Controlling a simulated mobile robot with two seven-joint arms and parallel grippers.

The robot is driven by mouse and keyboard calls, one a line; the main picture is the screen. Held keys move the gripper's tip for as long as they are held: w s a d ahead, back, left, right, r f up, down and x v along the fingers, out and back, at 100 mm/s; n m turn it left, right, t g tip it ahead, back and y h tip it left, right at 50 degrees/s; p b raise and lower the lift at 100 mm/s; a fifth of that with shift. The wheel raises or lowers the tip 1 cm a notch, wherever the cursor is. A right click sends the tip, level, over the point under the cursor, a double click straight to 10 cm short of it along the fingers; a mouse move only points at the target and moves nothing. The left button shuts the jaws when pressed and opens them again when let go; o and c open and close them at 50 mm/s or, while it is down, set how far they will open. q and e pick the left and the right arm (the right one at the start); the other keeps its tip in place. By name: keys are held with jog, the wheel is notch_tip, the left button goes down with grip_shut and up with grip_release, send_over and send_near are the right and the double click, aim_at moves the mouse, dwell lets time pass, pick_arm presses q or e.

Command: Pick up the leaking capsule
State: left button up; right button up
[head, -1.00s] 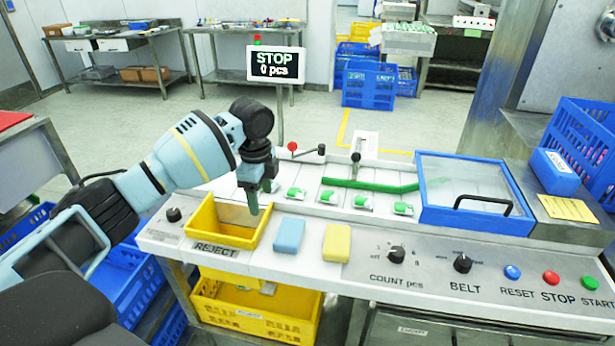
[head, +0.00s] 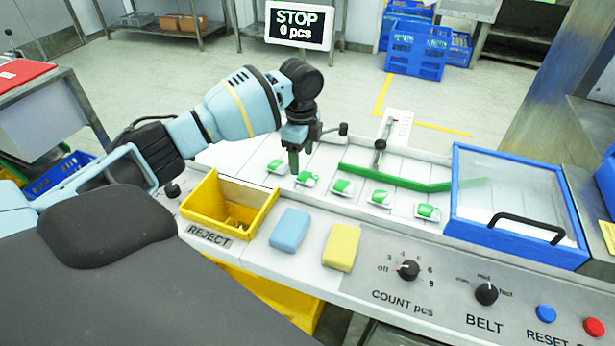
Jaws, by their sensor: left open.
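Several green-and-white capsules lie in a row on the white slatted belt: the leftmost capsule (head: 277,167), a second capsule (head: 307,179), a middle capsule (head: 342,187), a fourth capsule (head: 379,197) and the rightmost capsule (head: 427,212). I cannot tell which one leaks. My left gripper (head: 293,162) is open, pointing down by the two leftmost capsules, with nothing seen in it. Its height above the belt is unclear. My right gripper is not in view.
A yellow REJECT bin (head: 205,212) stands at the left, near a blue block (head: 290,230) and a yellow block (head: 341,247). A green guide bar (head: 400,180) lies behind the capsules. A blue-framed clear cover (head: 515,240) closes off the right. The sign (head: 299,25) reads STOP, 0 pcs.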

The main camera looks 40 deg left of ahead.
aim_at(304, 175)
pick_arm(q)
jog(key=shift+w+f, duration=0.1)
jog(key=shift+f, duration=0.15)
jog(key=f, duration=0.5)
jog(key=shift+w, duration=0.2)
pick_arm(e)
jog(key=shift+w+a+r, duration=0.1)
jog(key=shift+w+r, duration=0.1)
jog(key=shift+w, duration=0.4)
pick_arm(q)
jog(key=c, duration=1)
jog(key=shift+r, duration=0.1)
jog(key=shift+c, duration=0.2)
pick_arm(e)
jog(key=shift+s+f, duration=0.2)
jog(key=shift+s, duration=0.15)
